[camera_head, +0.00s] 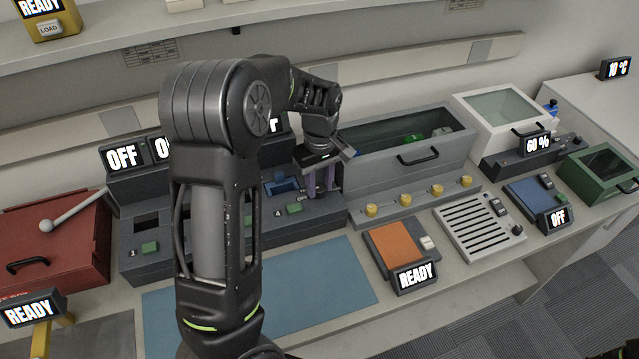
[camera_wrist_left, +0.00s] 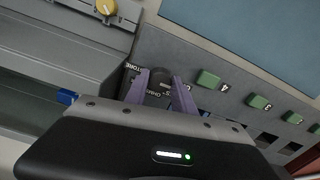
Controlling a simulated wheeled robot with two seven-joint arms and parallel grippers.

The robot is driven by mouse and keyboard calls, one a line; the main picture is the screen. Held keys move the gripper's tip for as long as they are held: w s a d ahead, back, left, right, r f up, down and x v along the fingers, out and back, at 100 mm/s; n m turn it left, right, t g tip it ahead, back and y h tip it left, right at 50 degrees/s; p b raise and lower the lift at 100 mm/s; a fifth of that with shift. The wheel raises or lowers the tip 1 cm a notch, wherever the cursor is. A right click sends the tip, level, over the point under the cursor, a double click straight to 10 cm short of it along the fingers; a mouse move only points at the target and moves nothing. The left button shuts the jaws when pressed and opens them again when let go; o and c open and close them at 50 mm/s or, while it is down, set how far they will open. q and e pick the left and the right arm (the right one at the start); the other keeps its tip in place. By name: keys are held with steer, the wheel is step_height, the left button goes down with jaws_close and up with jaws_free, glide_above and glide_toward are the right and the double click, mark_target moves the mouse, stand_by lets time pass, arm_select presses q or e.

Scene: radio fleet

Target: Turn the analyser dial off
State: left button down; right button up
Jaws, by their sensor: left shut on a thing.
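The analyser (camera_head: 150,262) is a long dark grey unit with numbered green buttons and OFF displays (camera_head: 122,157) at its back, partly hidden by my left arm. My left gripper (camera_head: 322,188) reaches down at the unit's right end. In the left wrist view my left gripper (camera_wrist_left: 159,84) has its two purple fingers closed on the sides of a small black dial (camera_wrist_left: 158,97). Printed words, one reading STORE, show beside the dial. The dial's exact setting cannot be read, and in the head view the fingers hide it.
A grey bin with a handle (camera_head: 405,140) and a row of yellow knobs (camera_head: 404,199) stands just right of the gripper. A blue mat (camera_head: 325,275) lies in front. A red box (camera_head: 60,245) with a lever is at the left. An orange pad (camera_head: 398,247) is at the front right.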

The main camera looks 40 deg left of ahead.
mark_target(320, 188)
arm_select(q)
steer(key=c, duration=1.1)
jaws_free()
steer(key=shift+o, duration=0.2)
steer(key=shift+r+b, duration=0.6)
steer(key=shift+r, duration=3.35)
steer(key=shift+d+f, duration=0.1)
